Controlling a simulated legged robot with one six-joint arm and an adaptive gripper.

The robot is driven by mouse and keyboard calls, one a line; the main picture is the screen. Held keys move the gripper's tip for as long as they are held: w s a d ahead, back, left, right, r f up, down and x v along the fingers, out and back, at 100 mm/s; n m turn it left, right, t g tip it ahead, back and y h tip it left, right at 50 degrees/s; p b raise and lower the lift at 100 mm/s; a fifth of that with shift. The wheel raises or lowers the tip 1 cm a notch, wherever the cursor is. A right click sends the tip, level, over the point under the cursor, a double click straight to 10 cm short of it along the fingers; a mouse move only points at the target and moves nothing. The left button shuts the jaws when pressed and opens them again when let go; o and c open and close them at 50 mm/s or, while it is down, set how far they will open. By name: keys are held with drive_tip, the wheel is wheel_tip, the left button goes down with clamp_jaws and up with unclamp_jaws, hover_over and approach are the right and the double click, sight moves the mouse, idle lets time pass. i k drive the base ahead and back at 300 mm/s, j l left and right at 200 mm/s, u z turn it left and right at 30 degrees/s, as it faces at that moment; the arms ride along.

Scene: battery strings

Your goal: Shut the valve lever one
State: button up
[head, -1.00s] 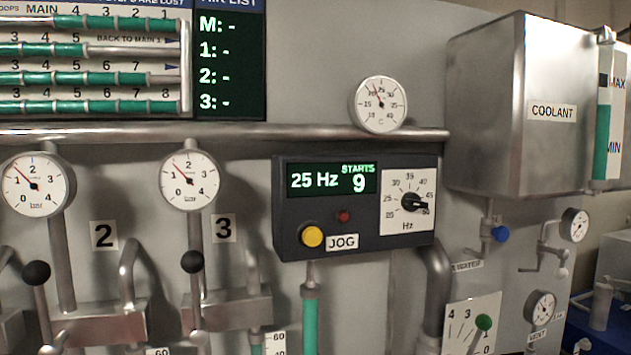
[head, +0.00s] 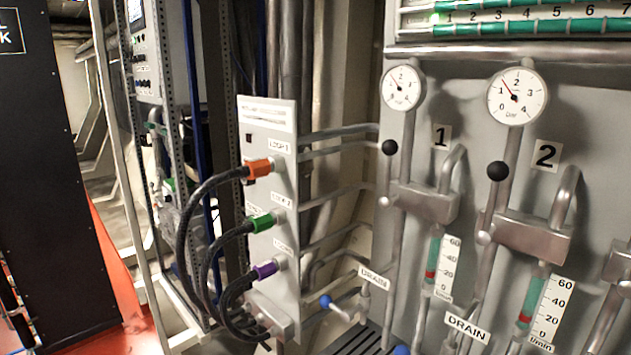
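Valve lever one, with a black ball knob (head: 389,147), stands near the plate marked 1 (head: 441,137) in the head view. Its rod runs down from the knob to a pivot at the left end of a grey valve block (head: 424,203). The lever stands roughly upright, alongside the pipe below its round gauge (head: 402,87). A flow tube (head: 433,262) with a red float hangs under the block. My gripper is not in view.
Lever two, with its black knob (head: 498,171), stands just right, beside plate 2 (head: 546,155). To the left, a grey panel (head: 268,190) carries orange, green and purple hose couplings. Black hoses bulge out from it. A blue-tipped drain handle (head: 326,301) sticks out low between them.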

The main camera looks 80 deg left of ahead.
sight(389, 147)
drive_tip(key=u, duration=2.6)
drive_tip(key=i+j, duration=0.2)
drive_tip(key=i, duration=0.2)
drive_tip(key=i+j, duration=0.2)
drive_tip(key=i, duration=0.2)
